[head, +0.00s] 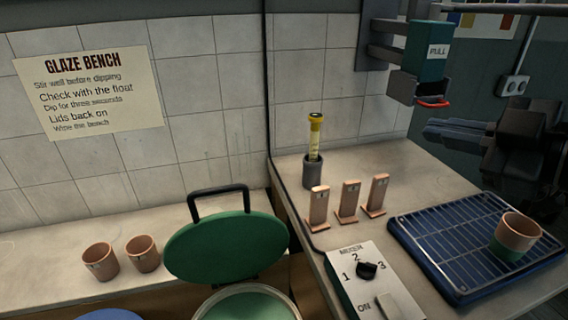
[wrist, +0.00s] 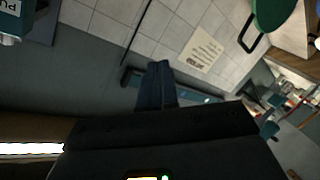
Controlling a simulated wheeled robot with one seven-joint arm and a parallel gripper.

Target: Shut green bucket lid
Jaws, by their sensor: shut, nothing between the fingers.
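The green lid (head: 222,247) with its black handle (head: 220,190) stands tilted up at the back of the green bucket (head: 245,305). The bucket is open, and pale green glaze shows inside; its lower part is cut off by the frame. Part of the lid (wrist: 275,14) and its handle (wrist: 250,42) also show at the top right of the wrist view. My gripper (head: 430,131) is at the right of the head view, well apart from the lid. Its fingers (wrist: 158,68) are shut and empty in the wrist view.
A blue rack (head: 440,265) with a part-green cup (head: 520,232) lies on the right bench. A mixer control box (head: 355,270), several test tiles (head: 348,200) and a yellow float in a grey holder (head: 312,172) stand nearby. Two cups (head: 100,262) are left of the lid.

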